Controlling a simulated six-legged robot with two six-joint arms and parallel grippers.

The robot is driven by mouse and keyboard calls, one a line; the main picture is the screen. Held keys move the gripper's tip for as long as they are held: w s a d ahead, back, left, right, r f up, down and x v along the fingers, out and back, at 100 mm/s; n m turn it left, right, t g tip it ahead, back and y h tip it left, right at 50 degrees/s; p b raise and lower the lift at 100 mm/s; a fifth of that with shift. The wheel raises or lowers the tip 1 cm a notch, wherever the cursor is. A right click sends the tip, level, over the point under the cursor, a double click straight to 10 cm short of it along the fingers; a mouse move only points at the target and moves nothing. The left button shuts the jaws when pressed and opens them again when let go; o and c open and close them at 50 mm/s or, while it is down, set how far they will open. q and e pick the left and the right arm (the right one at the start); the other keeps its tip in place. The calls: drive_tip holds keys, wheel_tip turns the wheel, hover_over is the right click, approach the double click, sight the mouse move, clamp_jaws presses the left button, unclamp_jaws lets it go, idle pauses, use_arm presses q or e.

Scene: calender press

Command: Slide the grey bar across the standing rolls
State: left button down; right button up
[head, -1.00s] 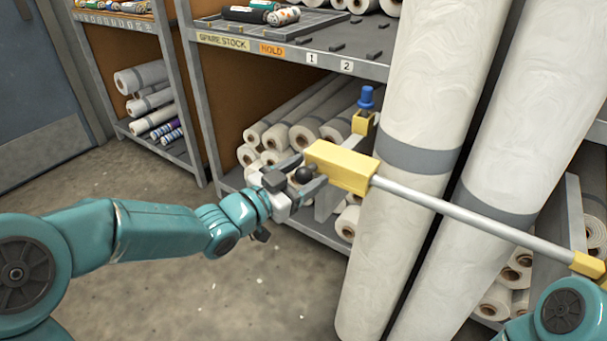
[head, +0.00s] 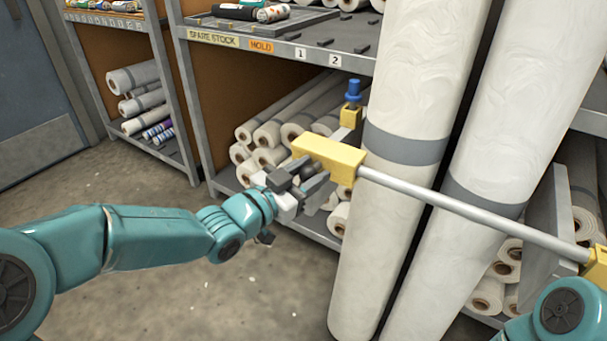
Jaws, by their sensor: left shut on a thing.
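The grey bar (head: 460,212) runs slantwise across the front of two tall standing rolls, the left roll (head: 385,220) and the right roll (head: 505,160). A yellow end block (head: 328,155) is at its left end, and a yellow piece (head: 597,266) is at its right end. A blue knob (head: 353,90) stands on a small yellow bracket just behind the left block. My left gripper (head: 315,176) is at the near left side of the left block, shut on a dark knob that its fingers mostly hide. My right gripper is out of view; only part of that arm shows at lower right.
A grey shelf rack stands behind, with lying rolls (head: 290,125) on its lower level and a tray (head: 265,22) on the upper shelf (head: 300,45). Another rack with rolls (head: 140,90) is at left. The floor (head: 190,290) at lower left is clear.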

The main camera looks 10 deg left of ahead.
use_arm(q)
drive_tip(key=shift+s+d, duration=0.15)
drive_tip(key=shift+d, duration=0.15)
drive_tip(key=c, duration=1)
unclamp_jaws()
drive_tip(key=shift+f, duration=0.1)
drive_tip(key=shift+c, duration=0.2)
drive_tip(key=o, duration=0.3)
drive_tip(key=shift+d, duration=0.1)
drive_tip(key=shift+o, duration=0.2)
drive_tip(key=shift+a, duration=0.2)
drive_tip(key=p+v, duration=0.2)
drive_tip(key=v, duration=1.4)
drive_tip(key=shift+a, duration=0.15)
